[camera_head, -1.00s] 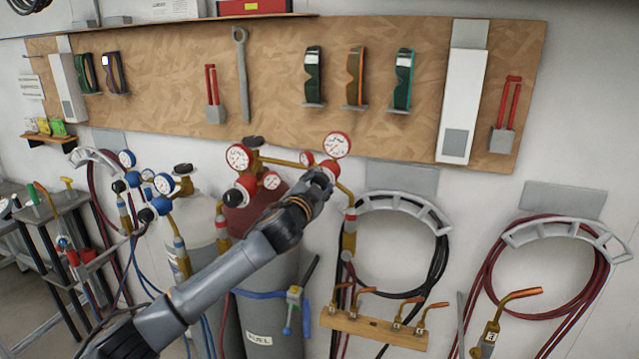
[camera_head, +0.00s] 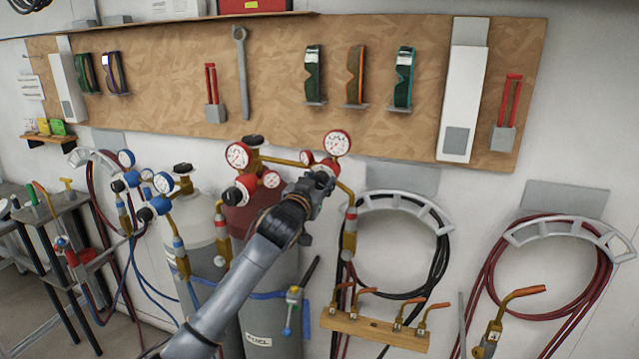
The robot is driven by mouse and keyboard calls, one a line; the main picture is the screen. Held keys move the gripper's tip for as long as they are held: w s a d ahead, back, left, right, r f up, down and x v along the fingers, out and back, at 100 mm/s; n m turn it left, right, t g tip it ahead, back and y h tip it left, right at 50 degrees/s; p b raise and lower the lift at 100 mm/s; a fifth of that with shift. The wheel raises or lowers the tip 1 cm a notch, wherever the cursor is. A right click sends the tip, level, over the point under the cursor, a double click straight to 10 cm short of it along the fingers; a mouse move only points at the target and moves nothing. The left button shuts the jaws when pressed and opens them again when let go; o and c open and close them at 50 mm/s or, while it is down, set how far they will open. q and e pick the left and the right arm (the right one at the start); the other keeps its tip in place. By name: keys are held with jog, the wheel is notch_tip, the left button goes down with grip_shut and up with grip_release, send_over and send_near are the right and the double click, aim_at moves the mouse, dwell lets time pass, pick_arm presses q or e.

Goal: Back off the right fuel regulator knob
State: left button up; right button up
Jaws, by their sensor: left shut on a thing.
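The fuel cylinder (camera_head: 265,325) is grey with a red top and bears a label reading FUEL. The right fuel regulator has two red-rimmed gauges, a large one (camera_head: 338,143) and a small one (camera_head: 306,158), on brass fittings. My left gripper (camera_head: 324,178) is shut at the front of this regulator, just below the gauges. It is closed on the right fuel regulator knob, which its fingers and wrist hide. My right gripper is not in view.
A grey cylinder (camera_head: 205,245) with blue-rimmed gauges (camera_head: 164,183) stands at left. Hoses hang on wall racks (camera_head: 400,203) at right. A wooden torch holder (camera_head: 375,330) sits below. A tool board (camera_head: 275,60) with goggles spans the wall above.

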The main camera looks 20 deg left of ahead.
pick_arm(q)
jog(key=n, duration=0.4)
jog(key=shift+n+p, duration=0.3)
jog(key=shift+p, duration=0.1)
jog(key=n+p, duration=0.2)
jog(key=n, duration=0.2)
jog(key=shift+r+n, duration=0.1)
jog(key=shift+n, duration=0.2)
jog(key=n+p, duration=0.3)
jog(key=n, duration=0.3)
jog(key=shift+p, duration=0.35)
jog(key=shift+n+p, duration=1.15)
jog(key=shift+n, duration=0.95)
jog(key=o, duration=1.2)
jog(key=shift+a, duration=0.1)
